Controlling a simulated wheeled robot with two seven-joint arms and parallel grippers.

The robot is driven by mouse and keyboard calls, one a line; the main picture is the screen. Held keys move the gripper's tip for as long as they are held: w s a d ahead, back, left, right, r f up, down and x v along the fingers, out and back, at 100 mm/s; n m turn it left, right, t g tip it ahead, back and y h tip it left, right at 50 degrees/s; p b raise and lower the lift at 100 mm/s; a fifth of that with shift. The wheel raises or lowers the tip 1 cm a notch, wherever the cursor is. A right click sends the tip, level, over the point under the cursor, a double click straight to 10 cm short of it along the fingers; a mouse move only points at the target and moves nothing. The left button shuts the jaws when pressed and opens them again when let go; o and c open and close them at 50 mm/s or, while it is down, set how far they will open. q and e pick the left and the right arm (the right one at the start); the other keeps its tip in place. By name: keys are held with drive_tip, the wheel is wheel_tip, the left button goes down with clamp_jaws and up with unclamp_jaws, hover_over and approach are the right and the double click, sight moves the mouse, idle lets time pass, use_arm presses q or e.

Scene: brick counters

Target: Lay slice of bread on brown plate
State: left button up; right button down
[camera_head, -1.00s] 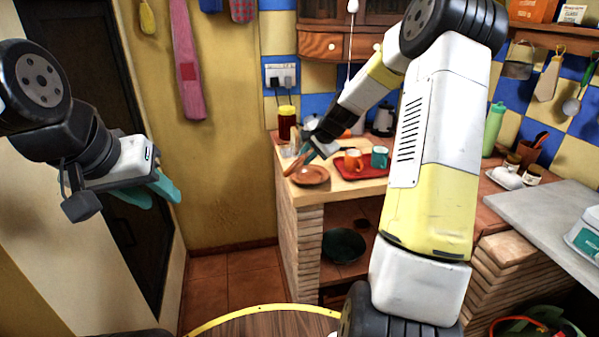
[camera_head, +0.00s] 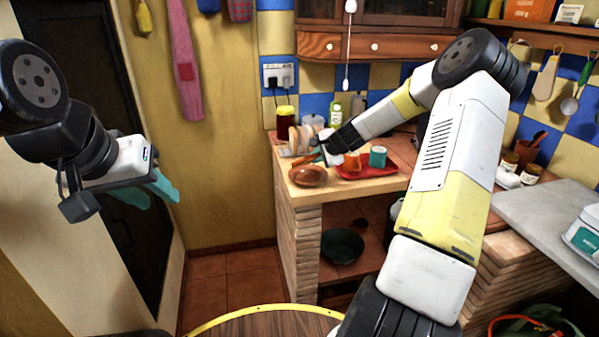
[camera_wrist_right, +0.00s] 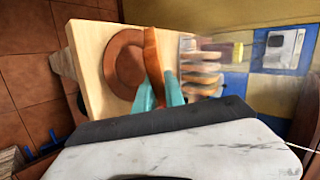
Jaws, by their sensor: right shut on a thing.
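The brown plate (camera_head: 307,178) lies on the wooden counter near its front left corner; it also shows in the right wrist view (camera_wrist_right: 122,72). My right gripper (camera_wrist_right: 160,91) is shut on a slice of bread (camera_wrist_right: 152,60), its teal fingers on either side. The slice stands on edge, seen nearly edge-on, over the right side of the plate in that view. In the head view the slice (camera_head: 305,159) is small, just above the plate's far side; I cannot tell whether it touches. My left gripper (camera_head: 150,192) is open and empty, away from the counter.
A rack with bread slices (camera_wrist_right: 203,75) stands behind the plate. A red tray (camera_head: 368,172) with an orange mug (camera_head: 352,162) and a teal mug (camera_head: 378,156) is to the right. A dark-red jar with a yellow lid (camera_head: 285,122) stands at the back left.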

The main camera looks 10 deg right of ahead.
drive_tip(key=shift+f, duration=1)
drive_tip(key=c, duration=1.6)
unclamp_jaws()
drive_tip(key=v, duration=0.8)
